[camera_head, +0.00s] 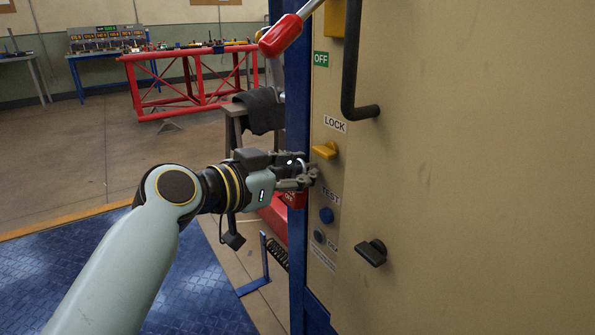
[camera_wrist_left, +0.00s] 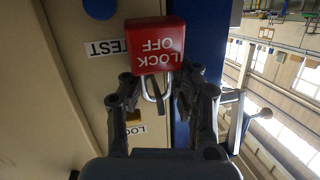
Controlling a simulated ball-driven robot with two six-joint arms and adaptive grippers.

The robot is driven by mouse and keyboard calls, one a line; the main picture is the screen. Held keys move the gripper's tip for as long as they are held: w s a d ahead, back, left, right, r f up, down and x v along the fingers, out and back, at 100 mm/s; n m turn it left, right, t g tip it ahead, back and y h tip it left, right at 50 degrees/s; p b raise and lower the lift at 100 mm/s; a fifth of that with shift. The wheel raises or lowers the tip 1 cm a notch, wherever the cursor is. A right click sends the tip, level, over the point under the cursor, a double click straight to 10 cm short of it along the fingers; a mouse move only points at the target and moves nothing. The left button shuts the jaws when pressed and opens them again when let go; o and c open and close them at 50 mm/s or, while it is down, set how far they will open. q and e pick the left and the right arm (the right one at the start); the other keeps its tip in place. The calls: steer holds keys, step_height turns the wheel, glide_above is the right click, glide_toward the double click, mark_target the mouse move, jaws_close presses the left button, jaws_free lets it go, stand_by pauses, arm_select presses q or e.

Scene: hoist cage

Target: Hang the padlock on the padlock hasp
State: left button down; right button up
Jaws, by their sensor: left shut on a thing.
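The red padlock (camera_wrist_left: 155,45), marked LOCK OFF upside down in the left wrist view, has a silver shackle that runs between my left fingers. In the head view the padlock (camera_head: 295,199) shows partly below my left gripper (camera_head: 303,176), which is shut on it. The yellow padlock hasp (camera_head: 326,150) sticks out of the beige panel under the LOCK label, just above and right of my left fingertips. The hasp (camera_wrist_left: 133,117) is partly hidden behind the fingers in the left wrist view. The padlock appears apart from the hasp. My right gripper is not in view.
The beige panel (camera_head: 455,190) carries a black handle (camera_head: 360,108), a blue button (camera_head: 327,215) and a black knob (camera_head: 372,252). A red-handled lever (camera_head: 281,36) juts out above. A blue post edge borders the panel's left side. Open floor lies to the left.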

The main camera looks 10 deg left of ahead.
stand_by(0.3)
arm_select(q)
steer(key=c, duration=0.9)
jaws_free()
steer(key=shift+c, duration=0.2)
steer(key=v, duration=1.2)
steer(key=s+a+f+n+g+y, duration=0.2)
steer(key=s+a+f, duration=0.15)
steer(key=f, duration=0.95)
steer(key=s+a+f+n+g+y, duration=0.15)
steer(key=s+f, duration=0.25)
steer(key=f, duration=0.9)
steer(key=s+a+f+n+g+y, duration=0.1)
steer(key=s+a+f+g+y, duration=0.25)
steer(key=f, duration=0.85)
steer(key=s+a+f+n+g, duration=0.1)
steer(key=s+f, duration=0.5)
steer(key=s, duration=0.5)
steer(key=s+a+f+n+g+y, duration=0.1)
steer(key=s+a+f+g, duration=0.1)
steer(key=s+f, duration=0.4)
steer(key=s+a+f+n+g+y, duration=0.1)
steer(key=s+f, duration=0.5)
steer(key=s, duration=1.1)
steer(key=shift+a+f+g, duration=0.3)
steer(key=shift+a+g, duration=0.4)
